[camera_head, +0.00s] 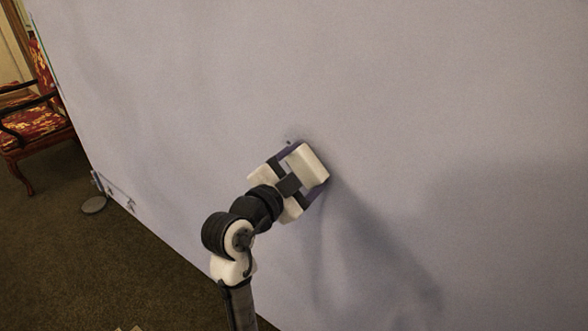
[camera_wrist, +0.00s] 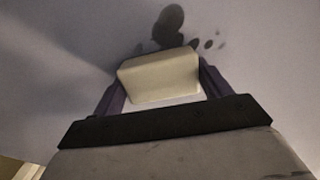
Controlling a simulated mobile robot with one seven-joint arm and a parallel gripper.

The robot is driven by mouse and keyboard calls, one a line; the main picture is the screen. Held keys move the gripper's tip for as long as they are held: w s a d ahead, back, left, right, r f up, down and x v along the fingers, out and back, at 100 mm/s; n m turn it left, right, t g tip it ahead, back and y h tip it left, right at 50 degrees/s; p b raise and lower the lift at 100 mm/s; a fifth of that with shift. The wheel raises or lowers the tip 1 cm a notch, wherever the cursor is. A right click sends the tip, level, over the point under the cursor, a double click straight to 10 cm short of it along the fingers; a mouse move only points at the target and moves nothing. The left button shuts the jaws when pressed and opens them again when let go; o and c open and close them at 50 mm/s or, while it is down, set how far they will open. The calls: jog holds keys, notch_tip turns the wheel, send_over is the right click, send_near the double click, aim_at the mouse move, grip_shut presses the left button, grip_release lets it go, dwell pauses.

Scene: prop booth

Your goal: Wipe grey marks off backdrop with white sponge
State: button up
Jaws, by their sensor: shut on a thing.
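The white sponge (camera_head: 309,166) is held between the purple fingers of my gripper (camera_head: 303,172), close against the pale backdrop (camera_head: 420,90). In the wrist view the sponge (camera_wrist: 158,80) sits between both fingers of my gripper (camera_wrist: 162,82). Grey marks (camera_wrist: 168,24) show on the backdrop just beyond the sponge, one large dark blotch with several smaller spots to its right. In the head view only a small dark mark (camera_head: 289,142) shows beside the upper finger. My gripper covers part of that area. I cannot tell whether the sponge touches the backdrop.
A red patterned armchair (camera_head: 35,120) stands at the far left on brown carpet (camera_head: 60,250). A round dark foot (camera_head: 94,205) sits by the backdrop's lower left edge. The arm's shadow falls on the backdrop at lower right. The backdrop around my gripper is free of obstacles.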

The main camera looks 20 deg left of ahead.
aim_at(288, 162)
jog(key=shift+d+b, duration=0.1)
jog(key=shift+b, duration=0.2)
jog(key=shift+w+a+b, duration=0.4)
jog(key=shift+a+b, duration=0.05)
jog(key=shift+a, duration=0.6)
jog(key=shift+w+a+b, duration=0.4)
jog(key=shift+a, duration=0.7)
jog(key=shift+w+a+b, duration=0.4)
jog(key=shift+a+b, duration=0.05)
jog(key=shift+a, duration=0.6)
jog(key=shift+w+a, duration=0.1)
jog(key=shift+a, duration=0.15)
jog(key=shift+r, duration=0.3)
jog(key=shift+s+d+b, duration=0.25)
jog(key=shift+s+d, duration=0.15)
jog(key=shift+d, duration=0.45)
jog(key=shift+s+d+b, duration=0.25)
jog(key=shift+s+d, duration=0.1)
jog(key=shift+d, duration=0.5)
jog(key=shift+s+d+b, duration=0.25)
jog(key=shift+s+d, duration=0.05)
jog(key=shift+d, duration=0.55)
jog(key=shift+s+d+b, duration=0.25)
jog(key=shift+d, duration=0.6)
